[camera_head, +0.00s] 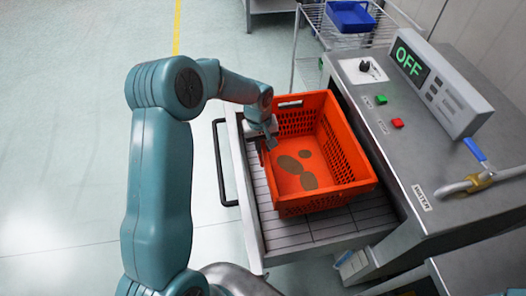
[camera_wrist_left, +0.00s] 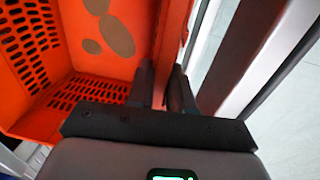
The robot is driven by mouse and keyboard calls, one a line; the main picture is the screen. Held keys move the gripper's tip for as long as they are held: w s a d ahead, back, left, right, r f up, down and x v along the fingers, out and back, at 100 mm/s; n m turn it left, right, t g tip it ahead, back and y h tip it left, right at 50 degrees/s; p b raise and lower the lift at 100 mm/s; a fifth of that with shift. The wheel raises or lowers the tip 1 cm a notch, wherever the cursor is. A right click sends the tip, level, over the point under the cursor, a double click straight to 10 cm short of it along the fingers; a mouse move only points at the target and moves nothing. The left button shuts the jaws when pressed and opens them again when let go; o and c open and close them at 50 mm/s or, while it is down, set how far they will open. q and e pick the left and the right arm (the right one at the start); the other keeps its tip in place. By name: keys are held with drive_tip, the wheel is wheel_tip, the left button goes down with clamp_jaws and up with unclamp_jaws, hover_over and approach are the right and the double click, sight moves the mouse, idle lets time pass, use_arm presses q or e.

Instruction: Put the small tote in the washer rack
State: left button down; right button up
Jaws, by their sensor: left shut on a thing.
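The small orange tote (camera_head: 349,150) sits on the slatted washer rack (camera_head: 286,231), which is a pulled-out drawer at the washer's left side. Brown stain patches show on its inner floor. My left gripper (camera_head: 269,138) is at the tote's left wall, shut on its rim. In the left wrist view the fingers (camera_wrist_left: 166,88) straddle the tote's orange wall (camera_wrist_left: 172,35), with the perforated inside of the tote to the left. My right gripper is not in view. The tote hides much of the rack under it.
The washer (camera_head: 385,115) stands to the right with an OFF display (camera_head: 411,62), a green button (camera_head: 381,100) and a red button (camera_head: 398,123). A wire shelf with a blue bin (camera_head: 351,16) stands behind. A black handle (camera_head: 219,165) runs along the rack's left side. Floor at left is clear.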

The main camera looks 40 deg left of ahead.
use_arm(q)
wheel_tip(320, 180, down, 4)
idle(0.4)
drive_tip(key=shift+f, duration=0.1)
drive_tip(key=c, duration=1)
unclamp_jaws()
drive_tip(key=shift+f, duration=0.1)
drive_tip(key=shift+s, duration=0.1)
drive_tip(key=shift+r+p, duration=0.3)
drive_tip(key=shift+p, duration=0.1)
drive_tip(key=r, duration=0.4)
drive_tip(key=r+b, duration=0.1)
drive_tip(key=r, duration=0.2)
drive_tip(key=r+b, duration=0.1)
drive_tip(key=r, duration=0.3)
drive_tip(key=shift+s+a+r, duration=0.35)
